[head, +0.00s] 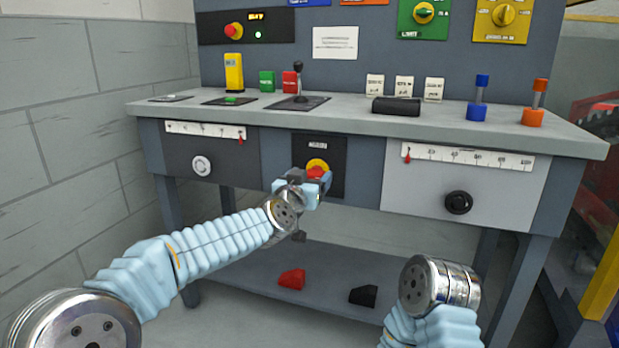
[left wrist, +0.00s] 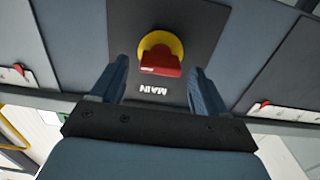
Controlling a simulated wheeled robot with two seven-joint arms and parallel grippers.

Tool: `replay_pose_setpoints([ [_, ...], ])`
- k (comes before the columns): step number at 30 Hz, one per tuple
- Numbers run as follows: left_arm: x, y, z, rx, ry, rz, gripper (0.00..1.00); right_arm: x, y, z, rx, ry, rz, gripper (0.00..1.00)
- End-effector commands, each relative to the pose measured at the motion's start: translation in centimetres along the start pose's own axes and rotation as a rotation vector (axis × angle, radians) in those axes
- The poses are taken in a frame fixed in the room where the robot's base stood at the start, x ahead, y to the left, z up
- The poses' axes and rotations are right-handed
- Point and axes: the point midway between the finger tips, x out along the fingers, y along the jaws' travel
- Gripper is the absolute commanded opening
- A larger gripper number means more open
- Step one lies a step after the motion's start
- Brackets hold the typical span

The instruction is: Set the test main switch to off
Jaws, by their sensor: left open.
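The main switch is a red handle on a yellow disc (head: 318,163), on a dark panel below the bench top. In the left wrist view the red handle (left wrist: 160,62) lies roughly crosswise over the yellow disc, with the label MAIN upside down beside it. My left gripper (head: 318,186) is in front of the switch and partly covers it in the head view. In the left wrist view its fingers (left wrist: 158,85) are open, one at each side of the handle, with clear gaps. I cannot tell how far the fingertips are from the panel. My right gripper is not in view.
Drawers with a white knob (head: 201,166) and a black knob (head: 458,202) flank the panel. A joystick (head: 298,80) and a black block (head: 396,107) stand on the bench top. Red (head: 291,279) and black (head: 363,295) pieces lie on the lower shelf.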

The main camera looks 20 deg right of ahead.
Motion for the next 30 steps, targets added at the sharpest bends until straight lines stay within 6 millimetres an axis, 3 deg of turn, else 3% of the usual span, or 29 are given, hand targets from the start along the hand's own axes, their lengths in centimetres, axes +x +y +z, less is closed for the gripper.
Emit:
replay_pose_setpoints([
  [5, 0.0, 0.0, 0.03, 0.0, 0.0, 0.0, 0.74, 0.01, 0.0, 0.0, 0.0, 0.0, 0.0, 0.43],
  [16, -0.02, 0.0, 0.04, -0.001, -0.001, 0.0, 0.19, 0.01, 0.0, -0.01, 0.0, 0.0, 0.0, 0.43],
  [30, -0.02, -0.07, 0.11, -0.12, -0.001, 0.0, 0.18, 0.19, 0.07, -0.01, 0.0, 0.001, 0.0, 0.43],
])
